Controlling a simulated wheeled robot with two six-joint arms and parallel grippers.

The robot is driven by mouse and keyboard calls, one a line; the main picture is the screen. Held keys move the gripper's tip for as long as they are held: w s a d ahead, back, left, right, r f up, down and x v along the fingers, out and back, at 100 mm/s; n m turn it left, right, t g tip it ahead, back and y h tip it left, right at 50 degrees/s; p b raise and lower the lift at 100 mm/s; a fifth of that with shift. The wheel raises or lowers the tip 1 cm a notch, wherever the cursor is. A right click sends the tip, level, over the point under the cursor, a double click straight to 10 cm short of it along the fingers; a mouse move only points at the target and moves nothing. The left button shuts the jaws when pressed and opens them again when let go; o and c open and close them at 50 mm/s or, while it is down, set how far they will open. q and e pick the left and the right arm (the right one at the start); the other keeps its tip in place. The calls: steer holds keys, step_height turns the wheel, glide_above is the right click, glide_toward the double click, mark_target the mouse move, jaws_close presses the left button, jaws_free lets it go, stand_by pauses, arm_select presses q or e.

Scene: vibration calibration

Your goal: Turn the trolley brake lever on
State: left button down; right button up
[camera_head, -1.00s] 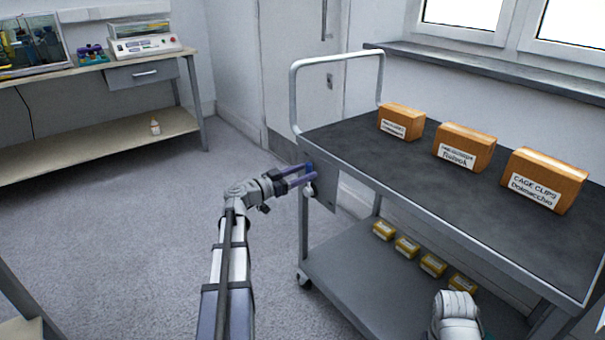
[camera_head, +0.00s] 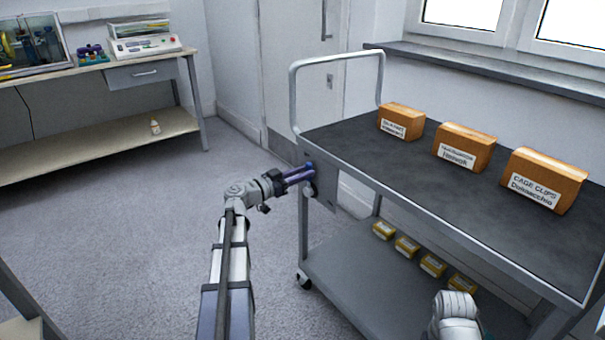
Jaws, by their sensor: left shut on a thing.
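The grey trolley (camera_head: 330,271) stands on the right, with a dark top deck and a lower shelf. Its brake lever (camera_head: 311,189) is at the left corner post, just under the top deck; a small pale part of it shows below my fingers, and the rest is hidden. My left gripper (camera_head: 304,174) reaches in from the left and is shut on the brake lever, its purple-blue fingers close together. The lever's exact angle cannot be told. Part of my right arm shows at the bottom right; its gripper is out of view.
Three orange-brown boxes, one a cage clips box (camera_head: 541,181), stand on the top deck. Several small yellow boxes (camera_head: 406,247) lie on the lower shelf. A handle rail (camera_head: 292,95) rises at the trolley's left end. A workbench (camera_head: 95,75) stands back left; the floor between is clear.

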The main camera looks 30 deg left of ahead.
stand_by(0.9)
arm_select(q)
steer(key=shift+s+d+f+m, duration=0.1)
steer(key=shift+s+d+m, duration=0.15)
steer(key=shift+d+m, duration=0.4)
steer(key=shift+s+d+f+m, duration=0.15)
steer(key=shift+d+m, duration=0.25)
steer(key=shift+m, duration=0.45)
steer(key=m, duration=0.1)
steer(key=d+m+b, duration=0.1)
steer(key=shift+s+d+f+m, duration=0.3)
steer(key=shift+s+f+m, duration=0.05)
steer(key=shift+s+m, duration=0.05)
steer(key=d+m+b, duration=0.1)
steer(key=f+m, duration=0.1)
steer(key=m, duration=0.1)
steer(key=shift+s+d+f+b, duration=0.2)
steer(key=shift+s+d+b, duration=0.15)
steer(key=shift+s+d+f+m+b, duration=0.1)
steer(key=shift+d+f+m+b, duration=0.25)
steer(key=shift+m, duration=0.5)
steer(key=shift+s+d+f+m+b, duration=0.15)
steer(key=shift+f+m+b, duration=0.25)
steer(key=shift+m, duration=0.45)
steer(key=c, duration=0.6)
jaws_free()
steer(key=shift+c, duration=0.2)
steer(key=v, duration=0.7)
steer(key=shift+s, duration=0.35)
